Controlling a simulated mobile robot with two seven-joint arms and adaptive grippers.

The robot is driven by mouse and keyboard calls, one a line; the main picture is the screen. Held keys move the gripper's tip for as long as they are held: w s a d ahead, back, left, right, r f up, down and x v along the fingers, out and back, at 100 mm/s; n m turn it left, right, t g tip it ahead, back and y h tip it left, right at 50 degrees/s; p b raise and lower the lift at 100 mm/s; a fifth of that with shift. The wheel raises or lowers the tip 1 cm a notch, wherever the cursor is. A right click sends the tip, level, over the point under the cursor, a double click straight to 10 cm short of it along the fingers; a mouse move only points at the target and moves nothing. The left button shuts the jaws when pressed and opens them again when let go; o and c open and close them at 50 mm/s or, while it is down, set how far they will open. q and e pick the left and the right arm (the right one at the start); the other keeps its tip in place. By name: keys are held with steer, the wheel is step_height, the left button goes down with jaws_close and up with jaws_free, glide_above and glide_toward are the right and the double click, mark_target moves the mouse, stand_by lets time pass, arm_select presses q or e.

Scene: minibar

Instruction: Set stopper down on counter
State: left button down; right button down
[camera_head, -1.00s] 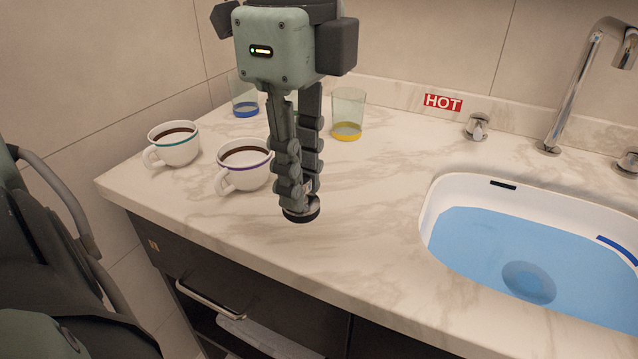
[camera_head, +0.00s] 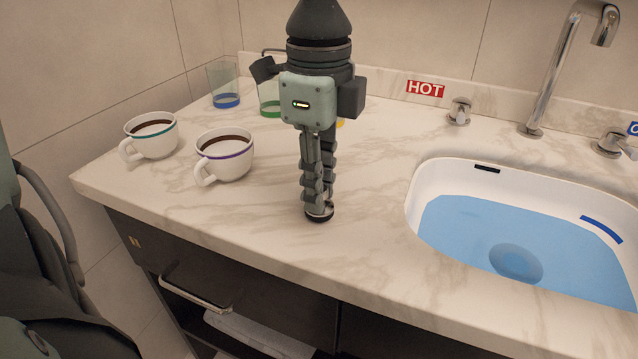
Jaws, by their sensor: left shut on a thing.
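The stopper (camera_head: 319,215) is a small dark round piece with a lighter top. It is at the tips of my left gripper (camera_head: 318,205), which points straight down and is shut on it. The stopper is at or just above the marble counter (camera_head: 270,225), left of the sink; I cannot tell whether it touches. My right gripper is not in view.
Two white coffee cups (camera_head: 152,138) (camera_head: 225,158) stand left of the gripper. Glasses with blue (camera_head: 225,88) and green (camera_head: 269,98) bases stand behind; a yellow-based one is mostly hidden. The sink (camera_head: 520,235) holds blue water, with a faucet (camera_head: 560,70) behind. Counter between gripper and sink is clear.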

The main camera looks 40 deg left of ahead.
arm_select(q)
steer(key=shift+f, duration=0.1)
steer(key=c, duration=1.4)
jaws_free()
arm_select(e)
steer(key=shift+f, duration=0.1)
